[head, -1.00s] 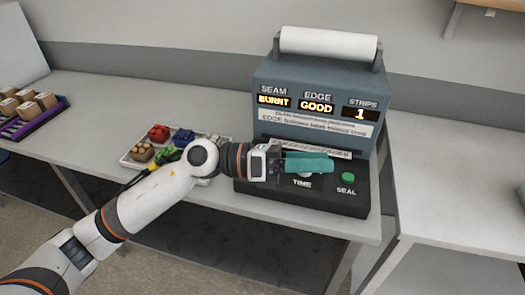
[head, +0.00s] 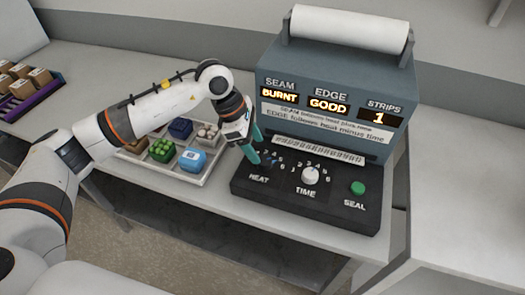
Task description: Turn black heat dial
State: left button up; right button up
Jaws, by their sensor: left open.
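The sealing machine (head: 335,85) stands on the table with a black control panel (head: 335,206) at its front. The HEAT label (head: 258,179) and dial numbers show at the panel's left; the black heat dial itself cannot be made out against the panel, partly behind my fingers. My left gripper (head: 256,149) is open, its teal fingers pointing down at the heat end of the panel. I cannot tell whether they touch the dial. The white time dial (head: 310,175) and green SEAL button (head: 358,188) lie to the right. My right gripper is not in view.
The displays read SEAM BURNT (head: 279,94), EDGE GOOD (head: 328,105) and STRIPS 1 (head: 380,117). A white tray (head: 202,181) with coloured items sits left of the machine, below my left arm. A purple tray (head: 40,104) holds brown boxes at far left.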

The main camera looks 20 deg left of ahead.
aim_at(264, 160)
pick_arm(q)
jog(key=p+x, duration=0.1)
jog(key=x, duration=0.3)
jog(key=shift+w+d, duration=0.1)
jog(key=shift+w, duration=0.05)
jog(key=shift+d+f, duration=0.1)
jog(key=shift+f, duration=0.45)
jog(key=c, duration=1)
jog(key=shift+f+n+t+b, duration=0.1)
jog(key=shift+n+t+b, duration=0.3)
jog(key=shift+n+b, duration=0.65)
jog(key=shift+d+n+t+y+b, duration=0.1)
jog(key=shift+n+t+y+b, duration=0.45)
jog(key=shift+n+b, duration=1.05)
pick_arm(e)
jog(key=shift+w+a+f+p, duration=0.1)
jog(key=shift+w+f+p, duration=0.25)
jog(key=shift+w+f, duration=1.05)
pick_arm(q)
jog(key=shift+r+n, duration=0.2)
jog(key=shift+n, duration=0.15)
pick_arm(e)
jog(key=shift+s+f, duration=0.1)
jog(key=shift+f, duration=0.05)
